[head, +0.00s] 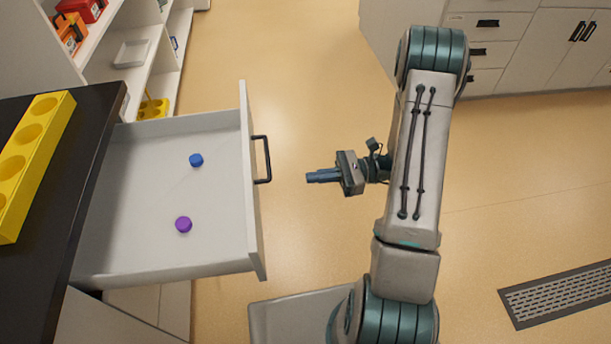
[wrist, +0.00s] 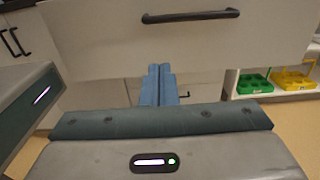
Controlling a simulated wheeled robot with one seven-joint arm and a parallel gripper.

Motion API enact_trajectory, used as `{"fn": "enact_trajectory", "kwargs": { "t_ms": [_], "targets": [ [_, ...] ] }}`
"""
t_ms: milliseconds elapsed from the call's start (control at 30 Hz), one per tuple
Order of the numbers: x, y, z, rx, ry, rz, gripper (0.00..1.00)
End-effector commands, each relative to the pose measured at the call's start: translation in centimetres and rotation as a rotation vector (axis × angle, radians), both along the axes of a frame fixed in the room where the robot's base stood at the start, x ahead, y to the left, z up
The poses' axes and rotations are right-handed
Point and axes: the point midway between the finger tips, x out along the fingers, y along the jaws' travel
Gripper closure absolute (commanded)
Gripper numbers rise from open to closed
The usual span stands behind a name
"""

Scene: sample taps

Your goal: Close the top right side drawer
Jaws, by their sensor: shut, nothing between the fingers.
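The white drawer (head: 130,250) stands pulled far out from under the dark countertop at the left of the head view. Its front panel (head: 250,185) faces my gripper and carries a dark bar handle (head: 265,159). A blue cap (head: 196,160) and a purple cap (head: 183,225) lie inside. My gripper (head: 310,177) is shut and empty, pointing left at the front, with a gap between the fingertips and the panel. In the wrist view the shut blue fingers (wrist: 158,72) point toward the drawer front (wrist: 100,45), below its handle (wrist: 190,16).
A yellow rack with round holes (head: 32,148) sits on the dark countertop (head: 75,170). Shelves (head: 150,45) with bins stand behind the drawer. Cabinets (head: 500,50) line the back right. A floor grate (head: 560,293) lies at the lower right. The floor beside the gripper is clear.

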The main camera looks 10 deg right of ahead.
Motion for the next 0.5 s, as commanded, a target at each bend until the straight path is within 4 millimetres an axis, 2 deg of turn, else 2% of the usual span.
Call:
{"fn": "enact_trajectory", "kwargs": {
  "t_ms": [300,500],
  "targets": [
    [0.1,7.0,0.1,0.000,0.001,0.008,1.00],
    [0.2,10.3,0.1,0.000,0.000,0.007,1.00]
  ]
}}
